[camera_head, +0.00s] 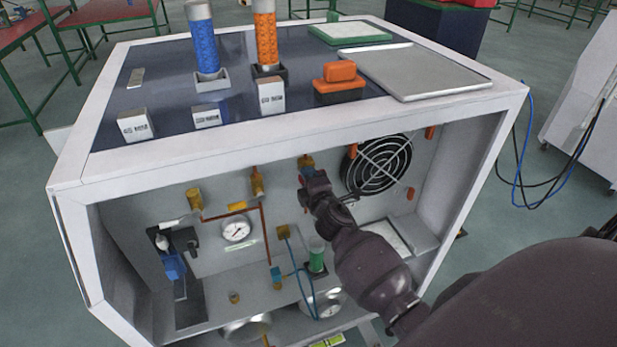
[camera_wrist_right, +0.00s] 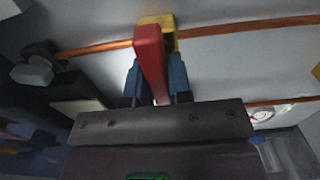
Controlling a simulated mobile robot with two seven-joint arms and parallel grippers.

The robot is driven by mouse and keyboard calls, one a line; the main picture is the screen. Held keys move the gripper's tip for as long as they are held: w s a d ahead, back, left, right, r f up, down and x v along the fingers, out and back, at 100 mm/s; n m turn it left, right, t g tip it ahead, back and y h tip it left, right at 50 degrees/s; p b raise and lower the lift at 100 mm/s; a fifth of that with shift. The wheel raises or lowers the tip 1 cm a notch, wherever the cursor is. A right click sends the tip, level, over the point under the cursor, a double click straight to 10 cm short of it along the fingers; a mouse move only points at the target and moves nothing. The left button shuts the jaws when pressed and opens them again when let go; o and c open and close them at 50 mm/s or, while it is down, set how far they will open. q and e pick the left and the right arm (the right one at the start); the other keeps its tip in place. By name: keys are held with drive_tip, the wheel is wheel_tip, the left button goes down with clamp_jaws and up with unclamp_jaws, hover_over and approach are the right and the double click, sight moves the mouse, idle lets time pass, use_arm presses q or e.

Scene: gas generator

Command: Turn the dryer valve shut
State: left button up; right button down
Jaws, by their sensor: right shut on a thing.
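A valve with a long red handle (camera_wrist_right: 150,55) and a yellow brass body (camera_wrist_right: 168,32) sits on a copper pipe in the right wrist view. My right gripper (camera_wrist_right: 156,88) has its blue fingers on either side of the red handle and is shut on it. In the head view my right gripper (camera_head: 312,180) reaches into the open front of the white cabinet, at the rightmost brass valve (camera_head: 306,161) under the top edge. The gripper hides part of that valve there, and no label on it can be read. My left gripper is not in view.
Two more brass valves (camera_head: 257,182) (camera_head: 194,198) and a round gauge (camera_head: 236,230) are to the left. A black fan (camera_head: 378,164) is close on the right. The cabinet's top edge (camera_head: 300,138) overhangs my gripper.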

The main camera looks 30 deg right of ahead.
drive_tip(key=c, duration=1)
unclamp_jaws()
drive_tip(key=shift+c, duration=0.2)
drive_tip(key=shift+s, duration=0.1)
drive_tip(key=v, duration=1)
drive_tip(key=shift+s, duration=0.3)
